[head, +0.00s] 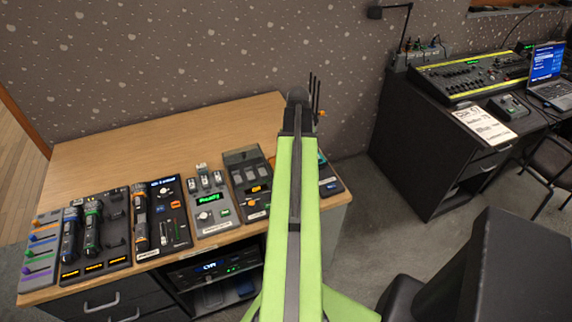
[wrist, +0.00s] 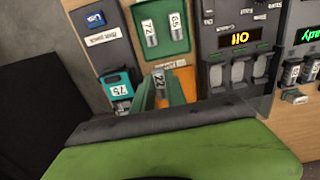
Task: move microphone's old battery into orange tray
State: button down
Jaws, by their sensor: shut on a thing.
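My gripper (wrist: 161,93) is shut on a small battery (wrist: 160,78) labelled 22, held upright between its two green fingers in the wrist view. The orange tray (wrist: 187,79) shows behind and around the fingers. The battery overlaps the tray in this view; I cannot tell whether it touches the tray floor. In the head view my gripper (head: 314,97) is at the far end of my green arm, and the battery cannot be made out there. Handheld microphones (head: 92,228) lie in a dock at the left of the desk.
A green tray (wrist: 152,43) with batteries 72 and 65 adjoins the orange tray. A teal device (wrist: 117,84) with a battery marked 75 is left of it. A dark unit with a lit display (wrist: 239,39) stands right. The desk's back (head: 150,140) is clear.

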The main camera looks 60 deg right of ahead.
jog(key=w+f+b, duration=0.1)
jog(key=w, duration=0.1)
jog(key=w+d+f+b, duration=0.1)
jog(key=w+f, duration=0.1)
jog(key=w+d+f+b, duration=0.1)
jog(key=w, duration=0.1)
jog(key=shift+d+f, duration=0.2)
jog(key=shift+d, duration=0.05)
jog(key=shift+w+d, duration=0.1)
jog(key=shift+w, duration=0.35)
notch_tip(320, 180, down, 4)
jog(key=b, duration=0.4)
jog(key=shift+f, duration=0.25)
jog(key=c, duration=1.3)
grip_release()
jog(key=shift+s+r, duration=0.1)
jog(key=shift+c, duration=0.2)
notch_tip(320, 180, up, 12)
jog(key=p, duration=1.2)
jog(key=shift+r, duration=0.2)
